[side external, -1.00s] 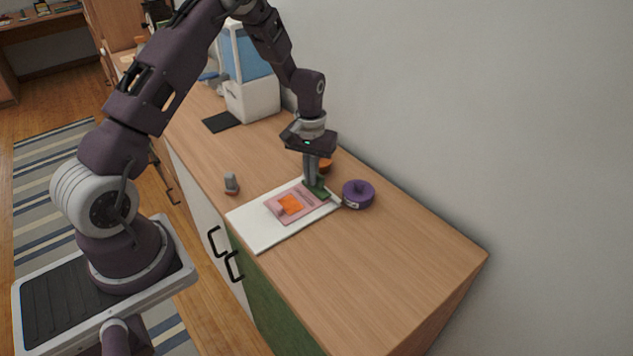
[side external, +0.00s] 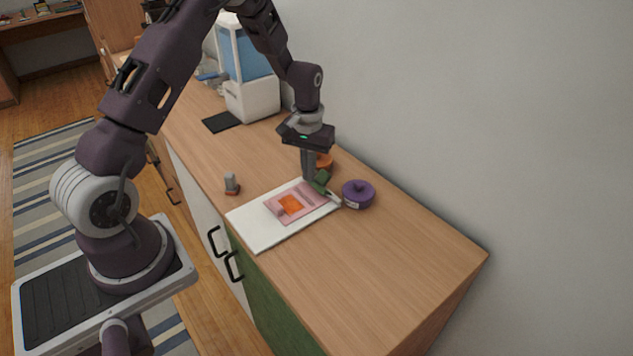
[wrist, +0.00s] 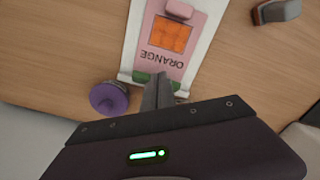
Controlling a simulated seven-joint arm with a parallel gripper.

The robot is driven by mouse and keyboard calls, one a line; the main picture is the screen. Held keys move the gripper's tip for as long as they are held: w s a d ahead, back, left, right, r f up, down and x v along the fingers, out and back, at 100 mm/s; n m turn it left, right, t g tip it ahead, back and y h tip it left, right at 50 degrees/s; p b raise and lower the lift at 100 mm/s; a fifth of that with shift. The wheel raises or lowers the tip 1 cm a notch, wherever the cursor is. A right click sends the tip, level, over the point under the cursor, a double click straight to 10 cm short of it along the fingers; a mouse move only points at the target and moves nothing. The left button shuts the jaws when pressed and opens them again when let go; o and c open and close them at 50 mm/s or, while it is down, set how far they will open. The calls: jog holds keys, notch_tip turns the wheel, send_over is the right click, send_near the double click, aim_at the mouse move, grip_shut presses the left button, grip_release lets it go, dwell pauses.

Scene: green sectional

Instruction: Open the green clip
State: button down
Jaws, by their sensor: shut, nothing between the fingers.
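The green clip (side external: 320,182) is at the back end of a white board (side external: 255,230), over the edge of a pink card (side external: 312,190). In the side view its green part looks tilted up from the board. My gripper (side external: 309,177) is shut and empty, its tips right at the clip; I cannot tell if they touch. In the wrist view the fingers (wrist: 160,82) cover the middle of the clip (wrist: 142,77). The card (wrist: 158,58) reads "ORANGE" and has an orange square.
A purple round lidded object (side external: 358,194) stands close right of the clip. An orange object (side external: 325,162) is behind my fingers. A small grey and red item (side external: 231,184) stands left of the board. A white and blue machine (side external: 250,75) is farther back. The right of the counter is clear.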

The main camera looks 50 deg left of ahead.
jog(key=shift+r, duration=2.7)
jog(key=s+d+r+m+t, duration=0.15)
jog(key=s+d+r, duration=0.3)
jog(key=r, duration=0.45)
jog(key=s+d+r+m+t, duration=0.1)
jog(key=s+d+r+m, duration=0.1)
jog(key=s+d+r, duration=0.5)
jog(key=s+d+r+m+t, duration=0.1)
jog(key=s+r, duration=0.1)
jog(key=s, duration=0.5)
jog(key=s+d+r+m+t, duration=0.1)
jog(key=s+r+t, duration=0.1)
jog(key=s, duration=0.5)
jog(key=shift+s+r, duration=0.3)
jog(key=shift+r, duration=0.25)
jog(key=shift+m, duration=0.25)
